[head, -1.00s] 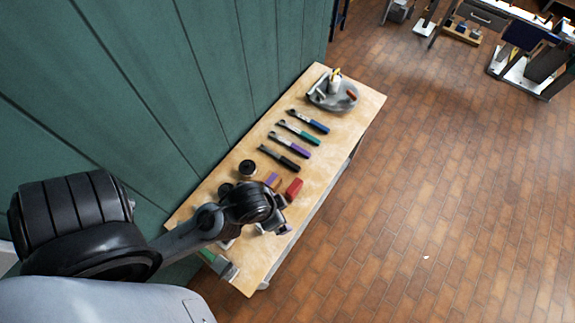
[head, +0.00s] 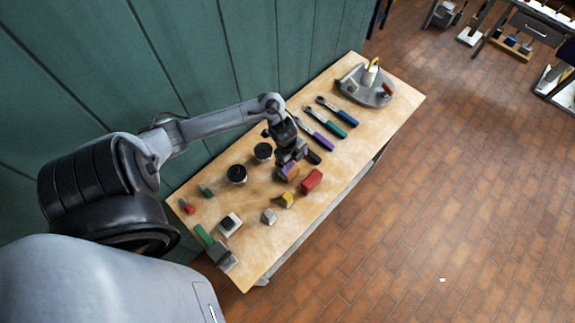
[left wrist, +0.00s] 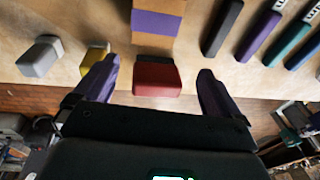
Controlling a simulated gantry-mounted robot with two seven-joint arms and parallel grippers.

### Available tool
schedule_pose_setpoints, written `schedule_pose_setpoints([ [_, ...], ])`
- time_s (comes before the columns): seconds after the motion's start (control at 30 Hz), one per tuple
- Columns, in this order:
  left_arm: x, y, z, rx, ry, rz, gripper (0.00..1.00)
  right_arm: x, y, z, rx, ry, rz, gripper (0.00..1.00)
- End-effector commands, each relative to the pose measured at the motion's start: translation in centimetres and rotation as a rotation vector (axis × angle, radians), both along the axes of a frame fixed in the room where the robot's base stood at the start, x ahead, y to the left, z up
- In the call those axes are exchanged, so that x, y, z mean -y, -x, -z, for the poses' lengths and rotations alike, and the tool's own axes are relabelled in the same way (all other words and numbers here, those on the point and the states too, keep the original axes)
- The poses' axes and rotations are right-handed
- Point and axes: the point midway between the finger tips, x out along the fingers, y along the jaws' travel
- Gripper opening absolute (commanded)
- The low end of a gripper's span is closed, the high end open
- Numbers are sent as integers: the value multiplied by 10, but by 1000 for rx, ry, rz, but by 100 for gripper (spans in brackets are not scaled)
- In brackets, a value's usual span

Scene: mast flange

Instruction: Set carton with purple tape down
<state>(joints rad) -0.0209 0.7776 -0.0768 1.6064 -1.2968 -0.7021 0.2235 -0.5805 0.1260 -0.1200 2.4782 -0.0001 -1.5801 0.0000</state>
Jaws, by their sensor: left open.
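The carton with purple tape (head: 292,172) is a tan box with a purple band, on the wooden table beside a red box (head: 312,181). My left gripper (head: 288,161) is right at it and partly hides it in the head view. In the left wrist view the carton (left wrist: 158,24) shows at the top, and the open left gripper (left wrist: 157,85) has a purple-grey finger on either side of its line. I see no finger touching the carton. The red box (left wrist: 156,77) shows between the fingers. My right gripper is not in view.
Several wrenches (head: 326,127) lie beyond the gripper, and a grey tray (head: 367,86) is at the far end. Two black-topped round items (head: 237,174), a yellow piece (head: 285,200) and a grey block (head: 269,216) stand nearer. The green wall (head: 190,65) borders the table.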

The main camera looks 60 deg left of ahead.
Motion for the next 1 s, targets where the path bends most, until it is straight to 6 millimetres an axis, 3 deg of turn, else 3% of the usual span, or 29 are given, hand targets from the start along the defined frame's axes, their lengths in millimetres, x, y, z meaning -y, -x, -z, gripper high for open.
schedule_pose_setpoints([
  [0.03, -17, 2, 4, -32, 1, 3, 98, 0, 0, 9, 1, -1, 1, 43],
  [0.1, -31, 8, 3, -69, 12, 8, 98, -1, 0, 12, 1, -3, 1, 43],
  [0.23, -42, 14, 7, -108, 26, 9, 98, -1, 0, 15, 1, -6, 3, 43],
  [0.5, -38, 14, 41, -115, 30, 10, 98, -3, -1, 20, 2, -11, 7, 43],
  [0.83, -34, 13, 61, -114, 28, 10, 98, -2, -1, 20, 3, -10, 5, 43],
  [1.0, -24, 11, 81, -115, 30, 10, 98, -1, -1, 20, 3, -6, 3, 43],
])
